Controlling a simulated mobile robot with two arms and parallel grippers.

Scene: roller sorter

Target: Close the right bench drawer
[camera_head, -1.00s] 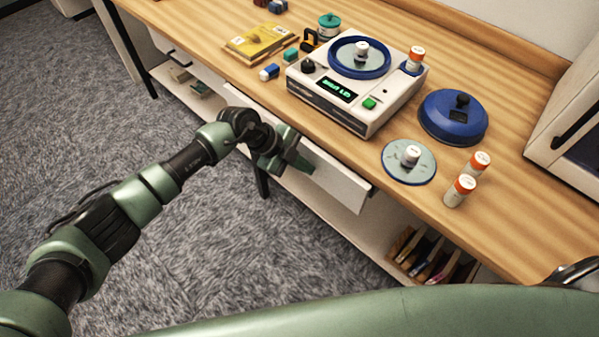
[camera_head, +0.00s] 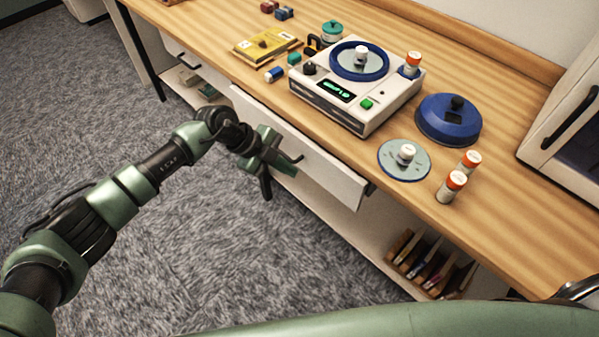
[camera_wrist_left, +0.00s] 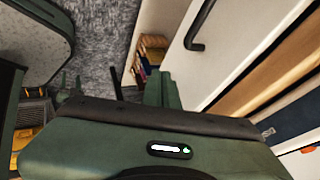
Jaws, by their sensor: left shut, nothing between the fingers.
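The right bench drawer (camera_head: 325,172) has a white front under the wooden bench top in the head view. A dark gap shows at its right end, and it seems to stand slightly out; how far is hard to tell. Its black handle (camera_wrist_left: 199,27) shows in the left wrist view, on the white drawer front (camera_wrist_left: 228,52). My left gripper (camera_head: 284,166) is shut and empty, in front of the drawer front and covering part of it. Whether it touches the drawer is unclear. Its green fingers (camera_wrist_left: 160,88) also show in the wrist view. My right gripper is not in view.
The bench top (camera_head: 500,205) holds a white device (camera_head: 345,115), a blue lid (camera_head: 447,125), a glass disc (camera_head: 392,170) and orange-capped bottles (camera_head: 452,187). A lower shelf (camera_head: 345,235) carries upright books (camera_head: 425,265). Open carpet (camera_head: 220,270) lies before the bench.

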